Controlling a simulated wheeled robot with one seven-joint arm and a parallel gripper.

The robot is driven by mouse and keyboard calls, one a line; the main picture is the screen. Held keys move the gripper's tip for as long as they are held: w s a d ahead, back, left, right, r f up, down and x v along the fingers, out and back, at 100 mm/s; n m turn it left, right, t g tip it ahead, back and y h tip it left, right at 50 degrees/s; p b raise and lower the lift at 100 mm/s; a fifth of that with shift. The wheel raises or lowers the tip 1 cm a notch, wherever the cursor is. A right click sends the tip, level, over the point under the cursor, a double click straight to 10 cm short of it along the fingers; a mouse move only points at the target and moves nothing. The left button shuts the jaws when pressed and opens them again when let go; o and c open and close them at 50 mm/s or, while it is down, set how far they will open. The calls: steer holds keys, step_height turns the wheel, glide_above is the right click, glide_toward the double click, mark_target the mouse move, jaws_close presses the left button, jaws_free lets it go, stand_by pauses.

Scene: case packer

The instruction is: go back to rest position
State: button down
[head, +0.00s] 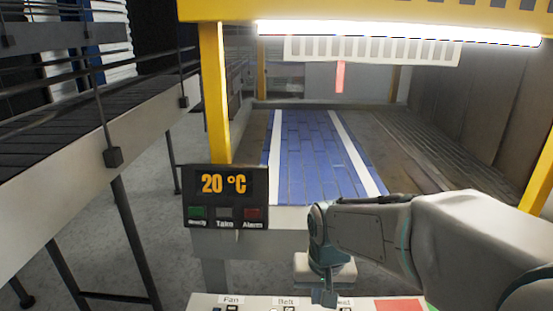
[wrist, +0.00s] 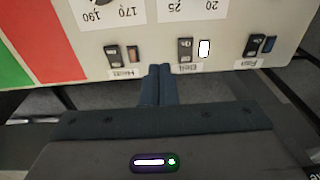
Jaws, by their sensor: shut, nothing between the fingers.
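My gripper (head: 325,298) hangs pointing down over the near control panel (head: 205,301), low in the middle of the head view. In the wrist view my gripper (wrist: 159,70) has its two dark fingers together, with nothing between them. The fingertips are just off the panel's edge in that picture, between the heat switch (wrist: 113,56) and the belt switch (wrist: 186,50). The belt switch has a white lit lamp beside it. The fan switch (wrist: 253,45) has a dark bluish lamp. I cannot tell whether the fingers touch the panel.
A display (head: 225,195) reads 20 °C above three small labelled lamps. Behind it a blue belt (head: 312,155) runs under a yellow frame (head: 214,90) with a bright light bar. A railed conveyor (head: 75,150) stands at the left. Grey floor (head: 180,235) lies between.

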steer(key=s+d+r+t, duration=0.2)
steer(key=s+d+r, duration=0.2)
steer(key=s, duration=0.5)
steer(key=shift+d+r, duration=0.15)
steer(key=shift+d, duration=1.05)
